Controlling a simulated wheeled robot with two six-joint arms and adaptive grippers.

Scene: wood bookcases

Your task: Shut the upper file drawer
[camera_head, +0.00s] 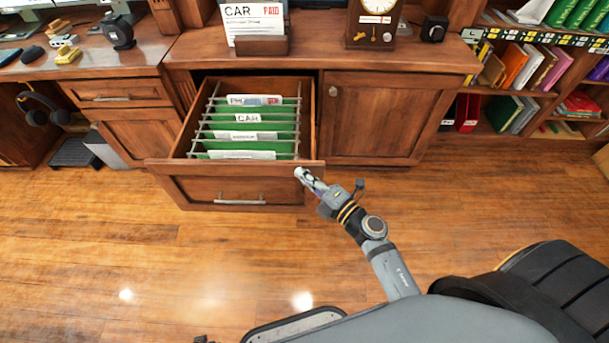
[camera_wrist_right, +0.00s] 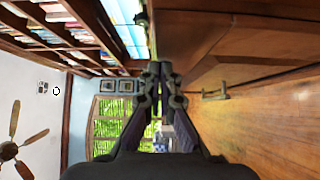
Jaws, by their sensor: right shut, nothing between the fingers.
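The upper file drawer (camera_head: 185,169) is pulled out of the wooden cabinet in the head view. Green hanging folders with white labels stand inside it between metal rails. A metal handle (camera_head: 239,202) is on its front. My right gripper (camera_head: 300,174) is shut and empty at the right end of the drawer front, close to its top corner; I cannot tell if it touches. In the right wrist view the closed fingers (camera_wrist_right: 160,68) point along a wooden front with a handle (camera_wrist_right: 215,92) to the right. My left gripper does not show.
A closed cabinet door (camera_head: 369,118) is right of the drawer. The desktop above holds a clock (camera_head: 373,22) and a card stand (camera_head: 261,45). A black chair (camera_head: 560,285) stands at lower right. The wooden floor before the drawer is clear.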

